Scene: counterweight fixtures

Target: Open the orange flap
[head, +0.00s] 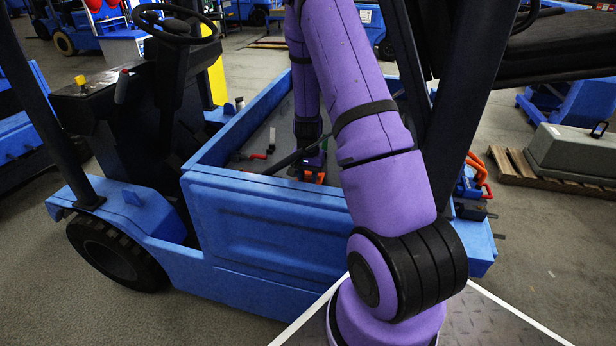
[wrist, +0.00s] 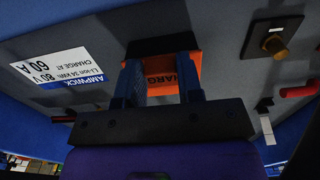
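The orange flap (wrist: 160,86), marked CHARGE, is on the grey panel at the centre of the wrist view. The lettering appears upside down. A small orange patch of it shows in the head view (head: 320,178), inside the blue truck's bay below my gripper (head: 309,162). In the wrist view my gripper (wrist: 160,68) has its two dark fingers apart, with orange visible between them and past the right finger. The fingertips are at or very close to the flap; I cannot tell whether they touch it. A dark bar lies just beyond the tips. The flap's angle is unclear.
The blue truck's side wall (head: 265,225) stands in front of the bay. A white AMPWICK label (wrist: 62,80), a brass knob (wrist: 275,46) and a red part (wrist: 298,91) are on the panel around the flap. A red-handled lever (head: 258,156) lies left of my gripper.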

